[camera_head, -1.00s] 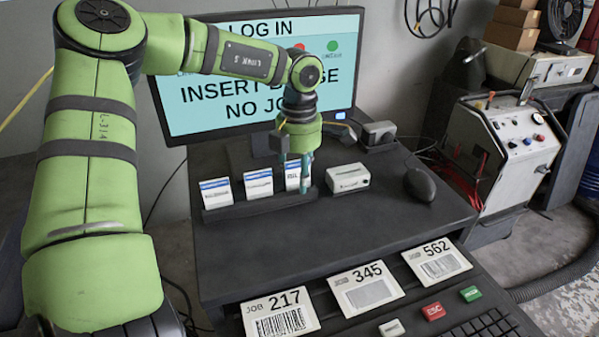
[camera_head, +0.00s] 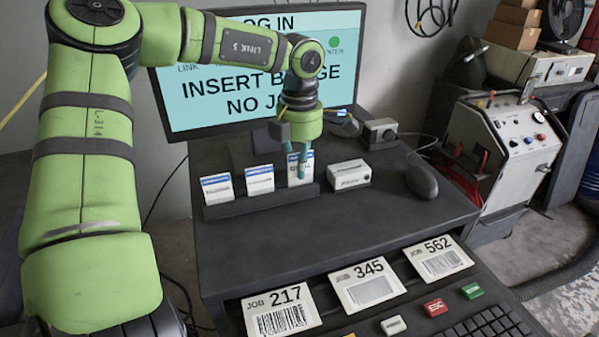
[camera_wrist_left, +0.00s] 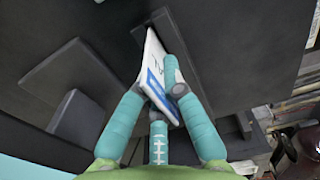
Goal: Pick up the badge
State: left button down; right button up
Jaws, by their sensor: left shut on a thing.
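The badge (camera_head: 299,170), a white card with a blue top band, stands upright at the right end of a dark holder (camera_head: 262,199) on the desk. My left gripper (camera_head: 300,160) comes down on it from above and is shut on it. The wrist view shows the badge (camera_wrist_left: 154,62) between the teal fingers of the left gripper (camera_wrist_left: 158,85). I cannot tell whether its lower edge is clear of the holder's slot. Two similar cards (camera_head: 217,188) (camera_head: 260,180) stand to its left. My right gripper is not in view.
A monitor (camera_head: 230,107) reading "INSERT BADGE NO JOB" stands close behind. A small white box (camera_head: 349,175) and a dark mouse (camera_head: 421,181) are right of the holder. Job cards (camera_head: 282,312), buttons (camera_head: 435,307) and a keyboard (camera_head: 485,329) lie in front. The desk middle is clear.

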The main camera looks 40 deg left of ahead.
pick_arm(q)
notch_tip(320, 180, up, 2)
jog(key=shift+r+b, duration=0.25)
jog(key=shift+b, duration=0.5)
jog(key=w+d+r+p, duration=0.4)
jog(key=r, duration=0.2)
jog(key=w+d+r+p, duration=0.3)
jog(key=w+d+r, duration=0.1)
jog(key=r, duration=0.3)
jog(key=shift+d+p, duration=0.15)
jog(key=shift+p, duration=0.2)
jog(key=shift+w, duration=0.1)
